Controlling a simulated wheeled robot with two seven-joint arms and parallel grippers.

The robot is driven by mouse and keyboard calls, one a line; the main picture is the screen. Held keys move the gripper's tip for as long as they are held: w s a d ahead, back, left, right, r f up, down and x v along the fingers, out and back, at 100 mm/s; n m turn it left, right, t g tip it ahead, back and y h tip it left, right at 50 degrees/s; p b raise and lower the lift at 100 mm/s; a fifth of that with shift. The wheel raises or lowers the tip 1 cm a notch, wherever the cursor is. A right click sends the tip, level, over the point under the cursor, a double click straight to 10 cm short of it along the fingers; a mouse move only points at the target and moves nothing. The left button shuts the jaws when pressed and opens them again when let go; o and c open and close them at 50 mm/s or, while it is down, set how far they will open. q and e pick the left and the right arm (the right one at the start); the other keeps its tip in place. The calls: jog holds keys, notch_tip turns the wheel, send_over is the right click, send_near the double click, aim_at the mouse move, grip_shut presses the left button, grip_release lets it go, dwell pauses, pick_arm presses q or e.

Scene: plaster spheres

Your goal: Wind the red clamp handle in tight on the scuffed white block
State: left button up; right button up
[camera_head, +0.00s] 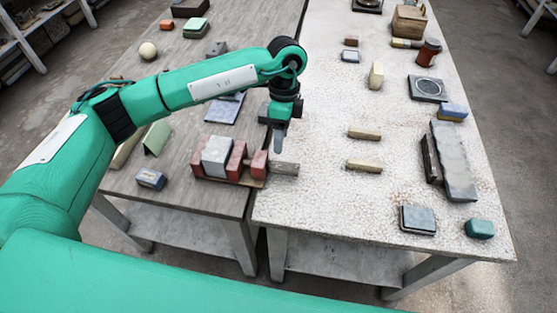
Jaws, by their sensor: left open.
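A red clamp (236,160) lies near the right edge of the grey wooden table, on a thin brown base. The scuffed white block (215,152) stands between its red jaws; I cannot tell whether both jaws touch it. At the right end is a red piece (259,164), with a grey-brown rod (284,168) reaching from it over the pale table. My left gripper (279,139) points down just above and behind the rod, apart from it. It is open and holds nothing; the gap between its fingers is hard to see. My right gripper is out of view.
A blue-grey block (151,179) and a green-topped piece (157,138) lie left of the clamp. Two wooden bars (364,133) lie to the right on the pale speckled table (320,205). Its front middle is clear. A long grey slab (453,162) lies farther right.

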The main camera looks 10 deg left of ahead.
aim_at(280, 163)
pick_arm(q)
jog(key=p+x, duration=0.1)
jog(key=x, duration=0.7)
jog(key=shift+s+f, duration=0.1)
jog(key=shift+f, duration=0.25)
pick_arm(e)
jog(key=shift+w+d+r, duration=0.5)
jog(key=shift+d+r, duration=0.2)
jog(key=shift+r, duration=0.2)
pick_arm(q)
jog(key=c, duration=1)
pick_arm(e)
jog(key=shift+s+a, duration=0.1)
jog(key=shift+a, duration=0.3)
